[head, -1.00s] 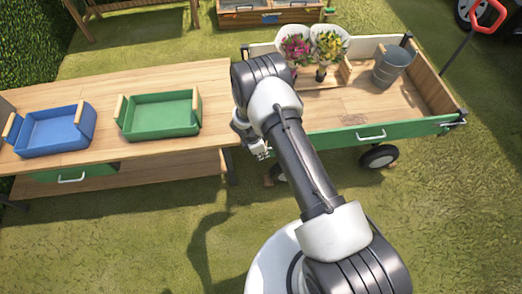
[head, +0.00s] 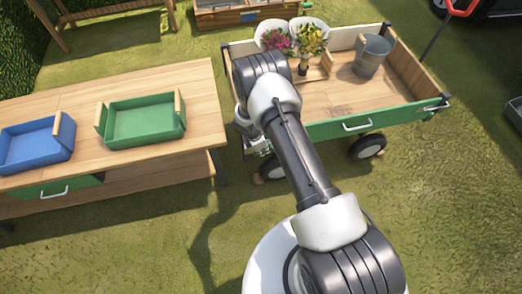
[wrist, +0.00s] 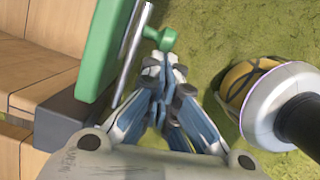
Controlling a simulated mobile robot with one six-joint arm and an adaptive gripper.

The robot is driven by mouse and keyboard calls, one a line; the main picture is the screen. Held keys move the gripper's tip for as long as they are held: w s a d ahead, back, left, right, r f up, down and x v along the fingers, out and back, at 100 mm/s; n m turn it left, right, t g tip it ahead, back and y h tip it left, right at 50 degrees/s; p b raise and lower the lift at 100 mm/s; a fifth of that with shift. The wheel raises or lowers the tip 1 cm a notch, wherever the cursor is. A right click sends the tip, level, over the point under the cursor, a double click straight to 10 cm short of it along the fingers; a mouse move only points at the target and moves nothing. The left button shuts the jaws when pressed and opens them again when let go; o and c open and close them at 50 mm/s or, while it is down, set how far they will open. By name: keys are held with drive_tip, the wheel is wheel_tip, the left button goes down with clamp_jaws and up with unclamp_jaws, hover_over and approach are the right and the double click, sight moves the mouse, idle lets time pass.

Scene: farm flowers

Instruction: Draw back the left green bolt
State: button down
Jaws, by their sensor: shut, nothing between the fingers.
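My gripper (wrist: 158,85) points away from the wrist camera with its blue-grey fingers shut and empty. A green knob (wrist: 168,39), which looks like the end of the left bolt, sits just beyond the fingertips, close to them; I cannot tell whether they touch. A metal rod (wrist: 130,55) runs beside the green side board (wrist: 103,45), left of the fingers. In the head view the gripper (head: 258,150) is partly hidden by my arm, at the left front corner of the wagon (head: 375,115). The left bolt is hidden there.
A wooden table (head: 90,88) with a blue tray (head: 35,145) and a green tray (head: 140,122) stands left, with a gap to the wagon. The wagon bears a grey bucket (head: 371,55) and flowers (head: 312,40). Grass lies clear in front.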

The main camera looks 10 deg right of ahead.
drive_tip(key=d, duration=0.3)
drive_tip(key=shift+d, duration=0.1)
drive_tip(key=s+a+r+p, duration=0.1)
drive_tip(key=a+r+p, duration=0.1)
drive_tip(key=a+r, duration=0.4)
drive_tip(key=shift+v, duration=1.55)
drive_tip(key=shift+d, duration=0.15)
